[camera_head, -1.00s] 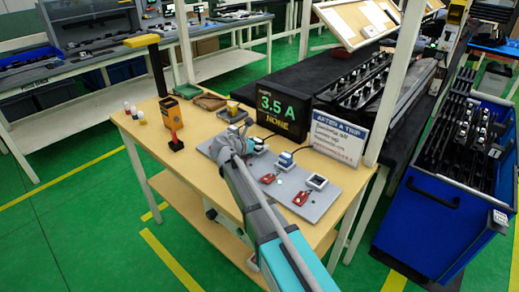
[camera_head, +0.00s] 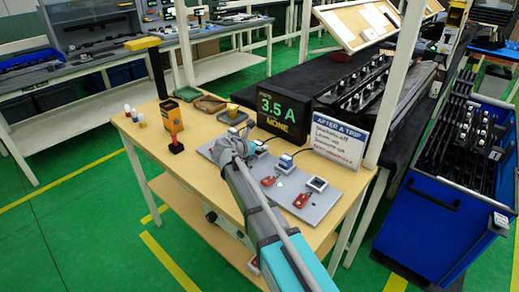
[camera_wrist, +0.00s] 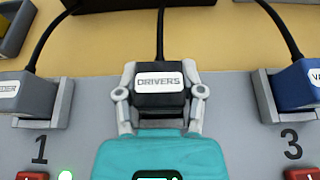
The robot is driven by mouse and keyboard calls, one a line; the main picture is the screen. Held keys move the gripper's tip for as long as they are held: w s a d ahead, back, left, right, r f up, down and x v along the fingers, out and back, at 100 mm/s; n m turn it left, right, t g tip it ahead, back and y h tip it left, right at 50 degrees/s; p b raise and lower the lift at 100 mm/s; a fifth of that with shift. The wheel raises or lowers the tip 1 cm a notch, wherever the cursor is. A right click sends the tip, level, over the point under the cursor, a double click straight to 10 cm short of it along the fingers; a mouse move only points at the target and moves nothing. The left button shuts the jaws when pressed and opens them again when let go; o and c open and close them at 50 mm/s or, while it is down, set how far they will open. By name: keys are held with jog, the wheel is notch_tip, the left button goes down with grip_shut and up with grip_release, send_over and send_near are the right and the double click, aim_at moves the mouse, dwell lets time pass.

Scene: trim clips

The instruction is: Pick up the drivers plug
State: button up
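The drivers plug (camera_wrist: 160,82) is black with a white "DRIVERS" label and has a black cable running up from it. It sits in the middle of the wrist view, at a grey socket on the grey board. My gripper (camera_wrist: 160,74) has one grey finger on each side of the plug, with no clear gap at the label's sides. In the head view my gripper (camera_head: 234,148) is low over the left part of the board and hides most of this plug.
A grey plug (camera_wrist: 28,98) stands close on the left and a blue plug (camera_wrist: 298,85) on the right. The display (camera_head: 281,110) reads "3.5 A" and "NONE". A sign (camera_head: 338,139) stands behind the board (camera_head: 318,206). Red tags lie in front of the sockets.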

grip_shut()
jog(key=shift+r, duration=0.15)
jog(key=shift+r+p, duration=0.95)
jog(key=shift+p, duration=0.2)
jog(key=s+a+r+p, duration=0.2)
jog(key=s+r+p, duration=0.8)
jog(key=s, duration=0.4)
jog(key=shift+r+p, duration=0.35)
jog(key=shift+r, duration=0.05)
jog(key=shift+w, duration=0.1)
